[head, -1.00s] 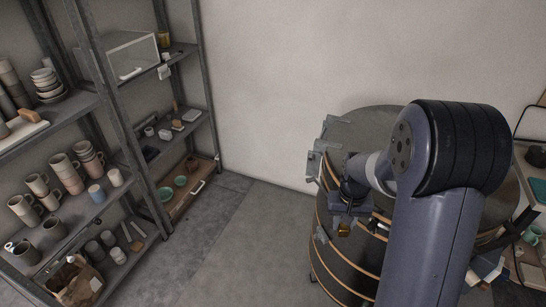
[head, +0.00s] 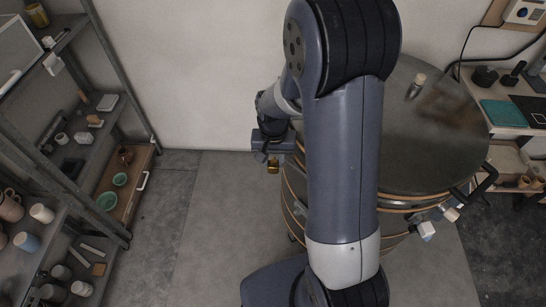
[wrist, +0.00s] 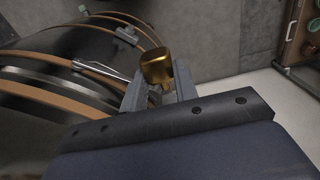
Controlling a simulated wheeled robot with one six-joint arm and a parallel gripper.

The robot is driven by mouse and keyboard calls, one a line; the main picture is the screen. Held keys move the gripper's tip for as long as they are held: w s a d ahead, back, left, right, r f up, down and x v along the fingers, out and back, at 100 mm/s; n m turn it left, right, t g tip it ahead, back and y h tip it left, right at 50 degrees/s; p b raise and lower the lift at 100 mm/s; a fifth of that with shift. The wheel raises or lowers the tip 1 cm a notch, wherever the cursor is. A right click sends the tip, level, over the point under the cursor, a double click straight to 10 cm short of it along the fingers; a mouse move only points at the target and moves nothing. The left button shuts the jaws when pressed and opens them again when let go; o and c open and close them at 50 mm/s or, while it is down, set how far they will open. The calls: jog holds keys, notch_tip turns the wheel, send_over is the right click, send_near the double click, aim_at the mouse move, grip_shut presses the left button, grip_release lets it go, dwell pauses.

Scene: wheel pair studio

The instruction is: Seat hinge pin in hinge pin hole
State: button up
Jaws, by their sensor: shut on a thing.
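My gripper (head: 272,158) is in front of the wall, left of the kiln, in the head view. It is shut on a brass hinge pin (head: 273,167), which hangs below the jaws. In the wrist view, the pin's gold head (wrist: 157,66) shows between the two grey fingers of the gripper (wrist: 160,88). The round dark kiln (head: 432,140) with orange bands is partly covered by my arm. In the wrist view, the kiln's side (wrist: 40,88) is left of the pin. I cannot make out the hinge pin hole in the present views.
A metal shelf rack (head: 130,90) with pots and a wooden drawer (head: 128,186) stands at the left. A side table (head: 510,118) with tools stands at the right. The floor between rack and kiln (head: 190,235) is clear.

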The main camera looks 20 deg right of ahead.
jog(key=shift+w, duration=0.1)
jog(key=shift+w+d, duration=0.3)
jog(key=shift+w, duration=0.55)
jog(key=shift+w+d, duration=0.25)
jog(key=shift+w, duration=0.65)
jog(key=shift+w+d, duration=0.3)
jog(key=shift+w, duration=0.55)
jog(key=o, duration=0.4)
jog(key=shift+c, duration=0.2)
grip_shut()
